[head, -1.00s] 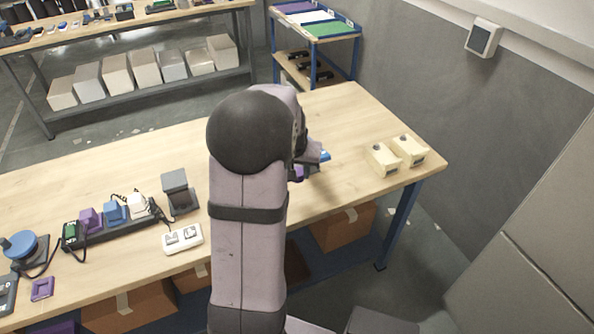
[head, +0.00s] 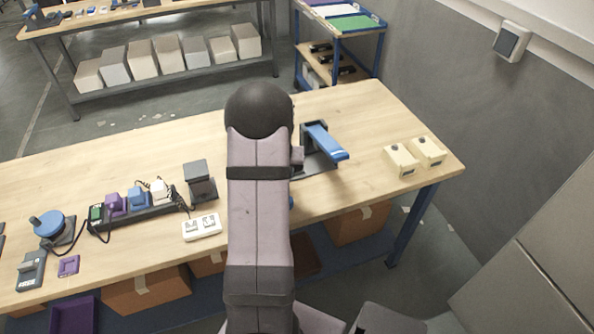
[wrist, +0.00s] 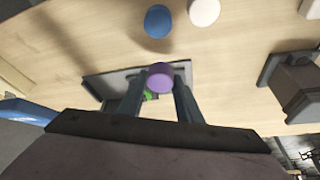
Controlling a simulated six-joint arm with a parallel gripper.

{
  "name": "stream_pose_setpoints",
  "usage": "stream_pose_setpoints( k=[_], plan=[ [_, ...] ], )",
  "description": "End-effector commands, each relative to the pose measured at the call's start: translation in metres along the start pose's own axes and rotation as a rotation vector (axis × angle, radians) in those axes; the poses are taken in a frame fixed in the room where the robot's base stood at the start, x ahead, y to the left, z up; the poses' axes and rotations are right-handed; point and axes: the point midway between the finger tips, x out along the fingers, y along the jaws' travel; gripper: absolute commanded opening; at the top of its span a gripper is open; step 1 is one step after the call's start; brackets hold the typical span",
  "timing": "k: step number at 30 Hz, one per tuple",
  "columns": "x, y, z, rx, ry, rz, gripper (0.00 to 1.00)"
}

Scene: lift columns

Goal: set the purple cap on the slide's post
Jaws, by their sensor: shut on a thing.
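The purple cap (wrist: 160,77) is between the two fingers of my gripper (wrist: 158,90) in the wrist view, and the gripper is shut on it. Beyond the cap is a flat grey plate (wrist: 103,84) with a bit of green (wrist: 149,95) showing near the cap. This plate may be the slide, but I cannot tell for sure. No post is clearly visible, and the cap and fingers cover part of the plate. I cannot tell whether the cap touches anything below it. In the head view my own arm hides the gripper and cap.
A blue cap (wrist: 158,21) and a white cap (wrist: 204,11) are on the table beyond the plate. A dark grey block (wrist: 293,82) stands at right. In the head view a blue-levered device (head: 325,142) and two cream boxes (head: 401,160) are right of my arm; a cable strip (head: 150,212) lies left.

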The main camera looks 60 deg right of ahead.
Motion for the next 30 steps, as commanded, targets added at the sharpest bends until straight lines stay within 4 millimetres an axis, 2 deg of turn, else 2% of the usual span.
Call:
stream_pose_setpoints(
  k=[4,8,11,16,19,30],
  plan=[
    [0.013,-0.016,-0.034,-0.030,0.002,-0.012,0.10],
    [0.016,-0.016,-0.064,0.035,0.003,0.015,0.10],
    [0.010,-0.009,-0.086,0.119,0.005,0.050,0.10],
    [-0.013,0.004,-0.118,0.282,0.005,0.117,0.10],
    [-0.022,0.011,-0.123,0.385,0.001,0.162,0.10],
    [-0.028,0.023,-0.108,0.650,0.000,0.270,0.10]
  ],
)
